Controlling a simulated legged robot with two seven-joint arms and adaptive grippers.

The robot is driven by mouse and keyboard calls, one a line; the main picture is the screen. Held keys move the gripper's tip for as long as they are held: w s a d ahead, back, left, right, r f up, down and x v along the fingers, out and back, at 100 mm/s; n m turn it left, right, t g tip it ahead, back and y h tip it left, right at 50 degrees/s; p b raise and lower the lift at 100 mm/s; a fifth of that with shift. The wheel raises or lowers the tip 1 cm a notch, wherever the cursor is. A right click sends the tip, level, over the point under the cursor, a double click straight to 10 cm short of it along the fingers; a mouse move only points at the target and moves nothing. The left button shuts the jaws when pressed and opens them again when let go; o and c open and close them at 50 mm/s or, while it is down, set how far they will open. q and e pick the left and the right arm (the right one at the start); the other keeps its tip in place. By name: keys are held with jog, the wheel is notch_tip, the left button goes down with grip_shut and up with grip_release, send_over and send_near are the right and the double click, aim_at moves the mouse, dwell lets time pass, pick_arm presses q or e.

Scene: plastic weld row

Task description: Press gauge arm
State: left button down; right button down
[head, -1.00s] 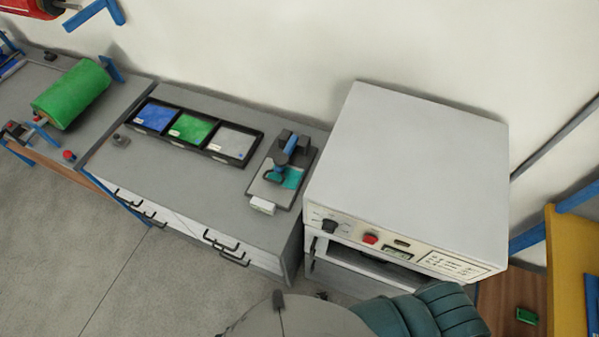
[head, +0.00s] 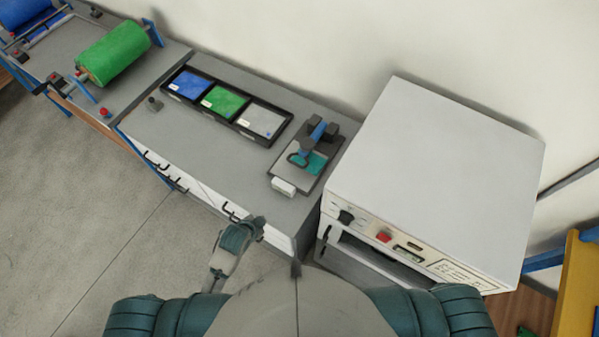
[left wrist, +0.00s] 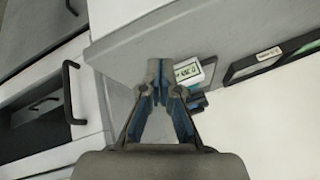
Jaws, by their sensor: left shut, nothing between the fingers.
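The gauge is a grey plate (head: 290,172) on the bench's right end, with a blue arm (head: 313,137) slanting over a teal piece (head: 315,164). Its white display box (head: 284,187) is at the front edge. In the left wrist view the lit display (left wrist: 187,72) shows just past my fingers; the rest of the gauge is largely hidden behind them. My left gripper (head: 259,222) is low in front of the bench's front edge, apart from the gauge. In the left wrist view the left gripper (left wrist: 162,65) has its fingertips together and empty. My right gripper is out of view.
A black tray (head: 236,129) with blue, green and grey sheets lies behind and left of the gauge. A large white oven (head: 435,150) stands close on the right. Drawer handles (head: 180,187) stick out from the bench front. The bench's front left is mostly clear.

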pick_arm(q)
jog(key=w+d+r+m+t+h, duration=0.25)
jog(key=w+d+r+m, duration=0.55)
jog(key=m, duration=0.7)
jog(key=w+f+m, duration=0.1)
jog(key=m, duration=0.4)
jog(key=w+d+f+m+h, duration=0.1)
jog(key=m, duration=0.4)
jog(key=w+f+m, duration=0.1)
jog(key=w+m, duration=0.1)
jog(key=m, duration=0.2)
jog(key=shift+d+f+m+g, duration=0.2)
jog(key=shift+f+m+g, duration=0.05)
jog(key=shift+m, duration=0.15)
jog(key=shift+w+a, duration=0.1)
jog(key=shift+a, duration=0.35)
jog(key=shift+d+f, duration=0.1)
jog(key=shift+w+d+f, duration=0.1)
jog(key=shift+w+d, duration=0.05)
jog(key=shift+d, duration=0.1)
jog(key=x, duration=0.9)
jog(key=shift+w+d, duration=0.1)
jog(key=shift+d, duration=0.05)
jog(key=shift+d+f, duration=0.1)
